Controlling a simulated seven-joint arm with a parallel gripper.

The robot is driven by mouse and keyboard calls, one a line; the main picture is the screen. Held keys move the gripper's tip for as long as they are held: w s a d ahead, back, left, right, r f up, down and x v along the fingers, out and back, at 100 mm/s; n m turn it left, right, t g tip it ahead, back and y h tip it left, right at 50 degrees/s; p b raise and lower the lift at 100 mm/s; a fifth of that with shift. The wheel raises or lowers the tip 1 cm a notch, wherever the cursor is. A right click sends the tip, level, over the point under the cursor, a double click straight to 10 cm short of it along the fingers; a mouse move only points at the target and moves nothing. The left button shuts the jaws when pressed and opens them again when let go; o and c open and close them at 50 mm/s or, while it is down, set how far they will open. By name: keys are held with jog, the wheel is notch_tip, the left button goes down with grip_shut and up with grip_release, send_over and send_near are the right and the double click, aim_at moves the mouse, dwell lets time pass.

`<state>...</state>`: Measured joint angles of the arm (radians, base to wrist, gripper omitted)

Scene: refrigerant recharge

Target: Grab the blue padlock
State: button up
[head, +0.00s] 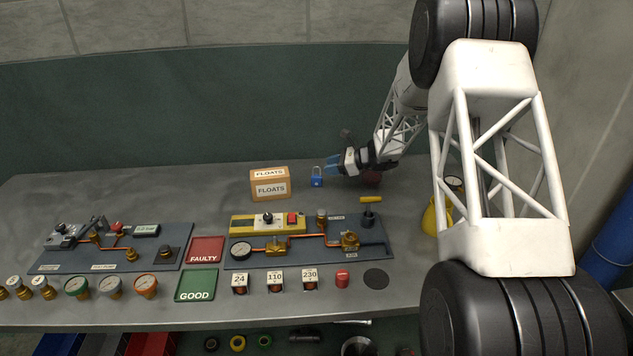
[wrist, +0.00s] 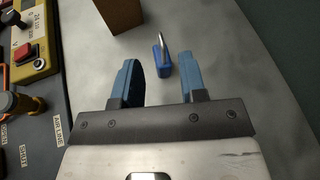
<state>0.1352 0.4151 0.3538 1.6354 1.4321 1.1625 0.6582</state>
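The blue padlock (head: 317,181) stands on the grey table, right of the FLOATS box, with its silver shackle upward. In the wrist view the padlock (wrist: 162,61) lies ahead of my gripper (wrist: 160,68), between the lines of its two blue fingers and near their tips. My gripper (head: 332,165) also shows in the head view, just right of the padlock and close to it. The fingers are apart, with nothing seen gripped between them. Whether a finger touches the padlock cannot be told.
The FLOATS box (head: 270,184) stands close left of the padlock. The panel (head: 370,235) with gauge, valves and copper pipe lies in front. A dark red object (head: 371,177) is under my wrist. A yellow cylinder (head: 434,215) stands at right. The table behind the padlock is clear.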

aim_at(319, 176)
jog(key=shift+x, duration=2.5)
jog(key=shift+c, duration=0.3)
grip_shut()
